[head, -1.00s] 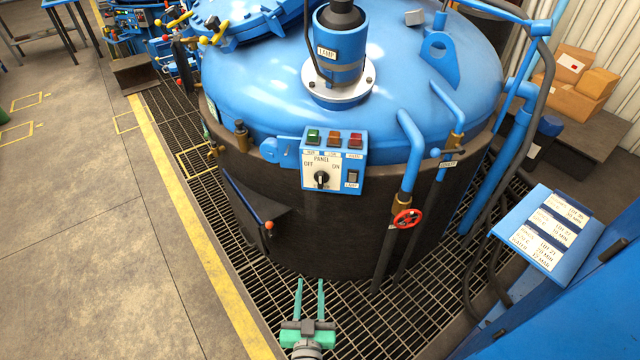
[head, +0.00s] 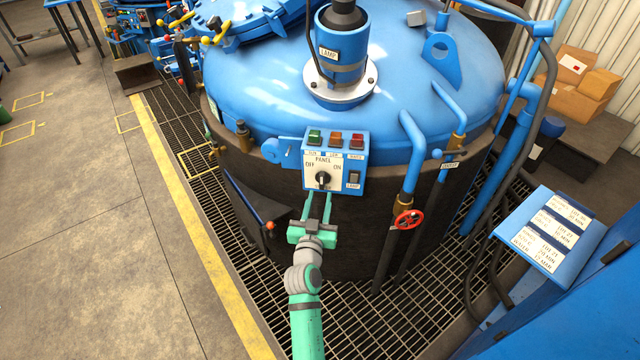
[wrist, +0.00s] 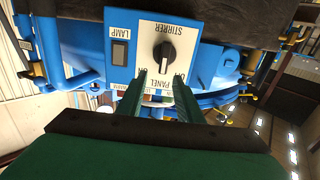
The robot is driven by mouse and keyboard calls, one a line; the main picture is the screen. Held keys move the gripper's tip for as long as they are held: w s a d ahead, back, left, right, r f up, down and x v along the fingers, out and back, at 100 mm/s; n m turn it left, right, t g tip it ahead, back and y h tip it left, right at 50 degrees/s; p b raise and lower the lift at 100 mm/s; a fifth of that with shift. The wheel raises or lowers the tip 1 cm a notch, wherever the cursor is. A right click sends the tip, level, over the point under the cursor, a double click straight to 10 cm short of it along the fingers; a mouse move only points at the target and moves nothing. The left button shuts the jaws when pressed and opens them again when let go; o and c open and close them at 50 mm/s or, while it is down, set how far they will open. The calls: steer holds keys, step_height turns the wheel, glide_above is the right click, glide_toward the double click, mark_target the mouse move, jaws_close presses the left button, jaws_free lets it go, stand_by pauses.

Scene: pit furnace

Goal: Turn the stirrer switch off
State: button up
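The stirrer switch (head: 322,179) is a black rotary knob on the white face of a blue control box (head: 361,157) on the vessel's front. OFF is marked to its left and ON to its right in the head view. In the wrist view, which is upside down, the switch (wrist: 164,56) shows below the STIRRER label, its grip bar roughly upright; which mark it points to is unclear. My gripper (head: 319,197) is open and empty, just below the knob in the head view. In the wrist view its two fingers (wrist: 166,92) are apart, pointing at the panel, not around the knob.
The box also has a dark lamp switch (head: 353,178) and green, orange and red buttons (head: 335,138) on top. A red handwheel (head: 408,220) on a pipe stands to the right. A lever with an orange knob (head: 270,224) sticks out to the left.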

mark_target(321, 179)
steer(key=w, duration=0.7)
steer(key=shift+d, duration=0.2)
jaws_close()
